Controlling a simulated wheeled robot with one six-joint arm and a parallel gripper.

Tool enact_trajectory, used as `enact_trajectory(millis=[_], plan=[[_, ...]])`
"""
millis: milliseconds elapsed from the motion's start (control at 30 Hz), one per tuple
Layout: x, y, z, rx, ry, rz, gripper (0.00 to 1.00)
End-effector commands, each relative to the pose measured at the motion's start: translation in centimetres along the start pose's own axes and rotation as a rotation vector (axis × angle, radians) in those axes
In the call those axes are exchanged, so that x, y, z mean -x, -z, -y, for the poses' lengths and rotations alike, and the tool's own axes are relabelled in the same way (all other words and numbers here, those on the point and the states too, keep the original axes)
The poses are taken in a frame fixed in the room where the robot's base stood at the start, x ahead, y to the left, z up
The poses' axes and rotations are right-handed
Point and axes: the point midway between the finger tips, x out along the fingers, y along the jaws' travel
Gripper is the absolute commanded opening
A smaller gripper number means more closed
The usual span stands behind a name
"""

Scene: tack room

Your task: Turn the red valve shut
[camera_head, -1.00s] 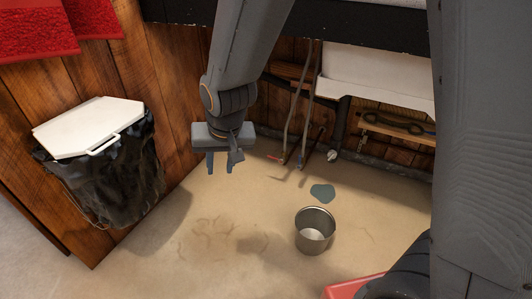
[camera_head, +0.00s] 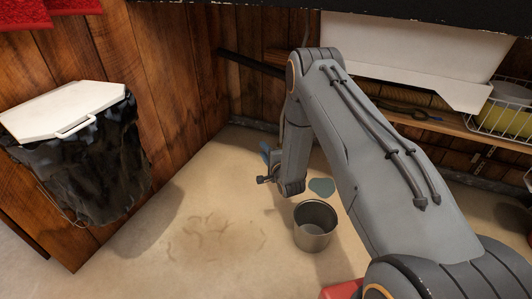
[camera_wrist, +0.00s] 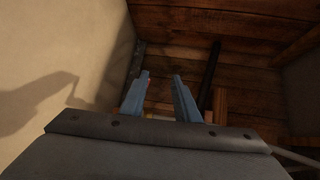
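The red valve does not show clearly now; in the head view my arm covers the corner with the pipes where its red handle showed earlier. In the wrist view a small reddish spot shows by the left fingertip; I cannot tell if it is the valve. My gripper (camera_wrist: 161,77) is open in the wrist view, its two blue-grey fingers apart with nothing seen held between them. In the head view my gripper (camera_head: 266,158) is low near the back wall, partly hidden by my own wrist. I cannot tell whether it touches anything.
A metal bucket (camera_head: 315,231) stands on the floor beside a blue-grey patch (camera_head: 322,187). A bin with a white lid (camera_head: 66,109) hangs at the left wall. A wire basket (camera_head: 504,119) is at the right. A red object (camera_head: 343,290) shows at the bottom.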

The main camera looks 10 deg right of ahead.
Motion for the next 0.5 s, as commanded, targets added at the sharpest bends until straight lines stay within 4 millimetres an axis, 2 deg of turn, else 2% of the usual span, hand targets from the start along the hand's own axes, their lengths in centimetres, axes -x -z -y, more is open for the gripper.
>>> enact_trajectory(millis=[33,200,367,500], plan=[[0.2,1.2,-1.6,-0.044,0.032,-0.007,0.29],[1.0,3.0,-3.4,-0.142,0.112,-0.009,0.29],[0.4,3.4,-3.6,-0.165,0.135,-0.006,0.29],[-1.6,3.4,-3.4,-0.164,0.136,-0.005,0.29]])
